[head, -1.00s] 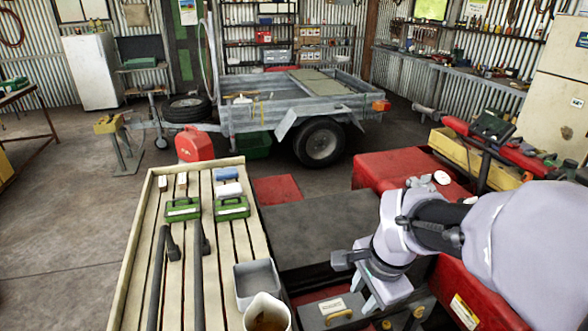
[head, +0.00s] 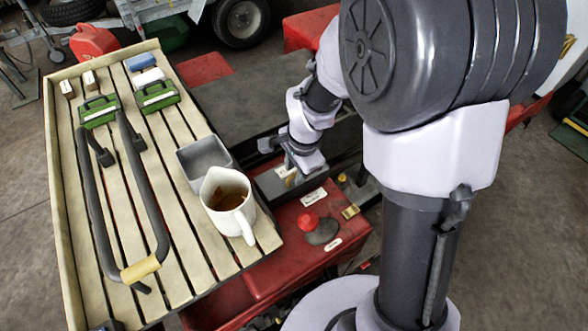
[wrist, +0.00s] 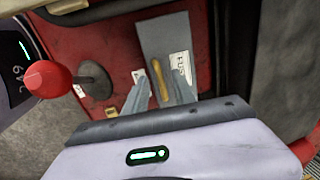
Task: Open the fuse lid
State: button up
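The fuse lid (wrist: 168,38) is a flat grey panel with a white label and a yellow bar handle (wrist: 156,72). In the wrist view it lies flat on the red body, seemingly closed. In the head view the lid (head: 268,187) is partly hidden beneath my gripper (head: 300,168). In the wrist view my gripper (wrist: 158,92) has its two fingers apart, one on each side of the handle's near end. I see a gap between the fingers and the handle; contact cannot be made out.
A red knob (head: 307,221) on a grey disc stands near the lid. A slatted tray (head: 185,245) on the left holds a jug (head: 228,205), a grey bin (head: 203,160), green boxes and a bent dark bar. A dark flat seat (head: 245,105) lies behind.

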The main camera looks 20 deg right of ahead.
grip_shut()
dwell(1.5)
